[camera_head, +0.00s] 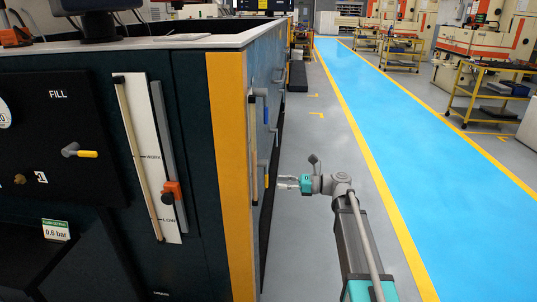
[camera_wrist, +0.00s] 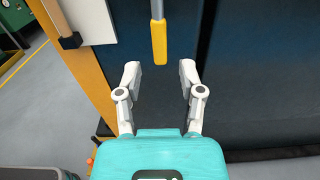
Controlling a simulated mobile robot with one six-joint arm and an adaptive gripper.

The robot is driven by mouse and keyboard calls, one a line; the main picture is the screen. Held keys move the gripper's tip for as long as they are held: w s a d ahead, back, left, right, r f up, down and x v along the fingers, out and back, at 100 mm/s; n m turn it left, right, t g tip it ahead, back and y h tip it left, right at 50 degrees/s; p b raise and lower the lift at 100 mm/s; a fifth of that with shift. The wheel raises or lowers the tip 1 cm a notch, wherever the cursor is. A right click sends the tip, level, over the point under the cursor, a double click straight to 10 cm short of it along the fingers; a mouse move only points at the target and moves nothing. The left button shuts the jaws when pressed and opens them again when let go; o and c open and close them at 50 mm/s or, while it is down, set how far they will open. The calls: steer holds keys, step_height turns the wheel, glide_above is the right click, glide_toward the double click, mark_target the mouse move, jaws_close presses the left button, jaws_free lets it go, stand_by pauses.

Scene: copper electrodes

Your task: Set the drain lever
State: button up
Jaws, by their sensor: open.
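A lever with a grey shaft and yellow grip (camera_wrist: 159,42) hangs straight down on the dark side panel in the wrist view. No label shows there, so I cannot tell from the picture that it is the drain lever. My gripper (camera_wrist: 160,68) is open and empty. Its two fingertips stand left and right of the grip's lower end in that view, apart from it. In the head view my gripper (camera_head: 283,182) is beside the tank's right side, pointing left at it. The levers on that side show only edge-on.
The tank's yellow corner post (camera_head: 231,170) is left of my gripper. The front panel has a FILL lever (camera_head: 80,152) with a yellow grip and a level gauge with an orange slider (camera_head: 171,189). The blue walkway (camera_head: 400,130) on the right is clear.

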steer(key=shift+a, duration=2.15)
steer(key=shift+a, duration=0.35)
jaws_close()
